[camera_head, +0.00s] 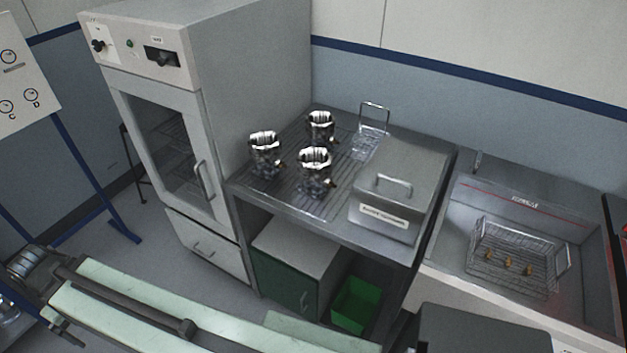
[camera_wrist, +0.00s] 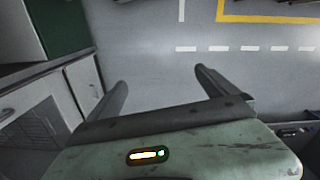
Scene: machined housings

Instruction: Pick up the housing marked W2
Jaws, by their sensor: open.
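Three shiny metal housings stand upright on the slatted steel bench top (camera_head: 290,198) in the head view: a left housing (camera_head: 265,155), a back housing (camera_head: 321,130) and a front housing (camera_head: 315,173). No W2 mark can be read on any of them, so I cannot tell which is W2. My gripper (camera_wrist: 160,82) shows in the wrist view, its two dark fingers apart with nothing between them. It faces the floor and is away from the housings, none of which show in that view.
Right is a sink-like tank (camera_head: 590,245) holding a wire basket (camera_head: 515,262). A green bin (camera_head: 357,303) sits below.

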